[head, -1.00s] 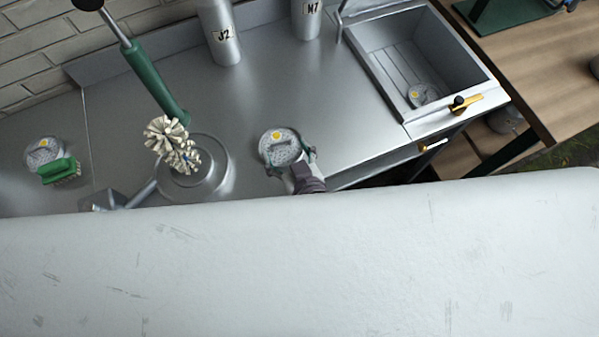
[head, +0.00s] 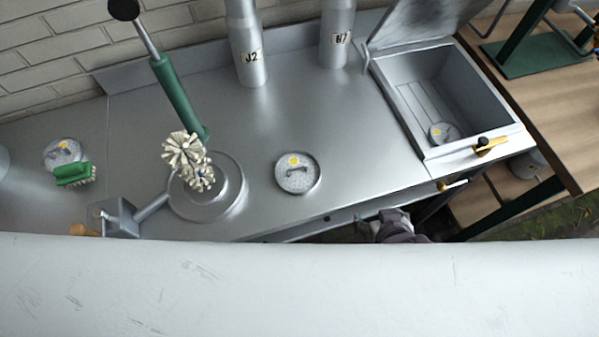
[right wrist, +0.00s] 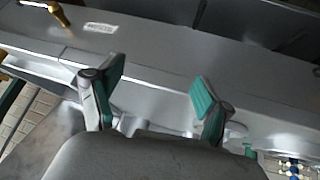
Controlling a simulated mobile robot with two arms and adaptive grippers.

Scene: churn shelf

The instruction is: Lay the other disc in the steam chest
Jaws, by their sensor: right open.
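A third disc (head: 62,150) is at the far left, partly covered by a green brush. My right gripper (head: 368,226) is beyond the counter's front edge, to the right of the middle disc and apart from it. In the right wrist view, the right gripper (right wrist: 161,84) is open with nothing between its green-padded fingers. My left gripper is not seen.
A green-handled lever (head: 178,95) and a pale bristle brush (head: 188,160) stand by a round steel fitting (head: 215,205). Cylinders marked J2 (head: 246,45) and N7 (head: 337,35) stand at the back. The chest lid (head: 420,25) is raised. Counter between disc and chest is clear.

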